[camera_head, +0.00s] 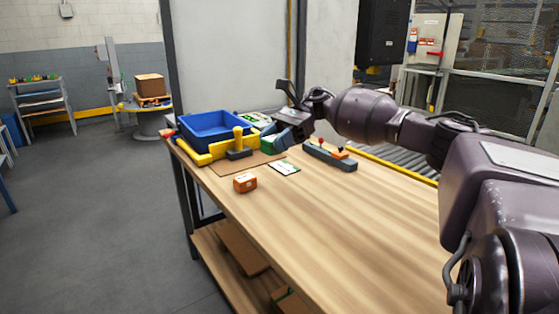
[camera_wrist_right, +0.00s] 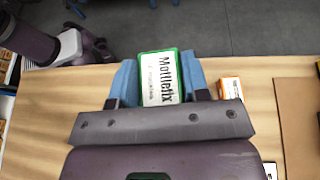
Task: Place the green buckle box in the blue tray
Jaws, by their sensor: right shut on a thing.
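The green buckle box (camera_wrist_right: 161,78), green with a white label reading "Mattefix", is between the blue fingers of my right gripper (camera_wrist_right: 160,82) in the right wrist view. The gripper is shut on it. In the head view my right gripper (camera_head: 276,139) is at the far part of the table, and a green part of the box (camera_head: 267,144) shows beside the fingers. The blue tray (camera_head: 205,146) stands at the table's far left corner, left of the gripper and apart from it. My left gripper is not in view.
A yellow and dark fixture (camera_head: 238,148) stands between the tray and my gripper. An orange box (camera_head: 245,183) lies nearer on the table (camera_head: 310,215), also in the wrist view (camera_wrist_right: 231,88). A white card (camera_head: 285,168) and a dark control bar (camera_head: 330,157) lie rightward. The near tabletop is clear.

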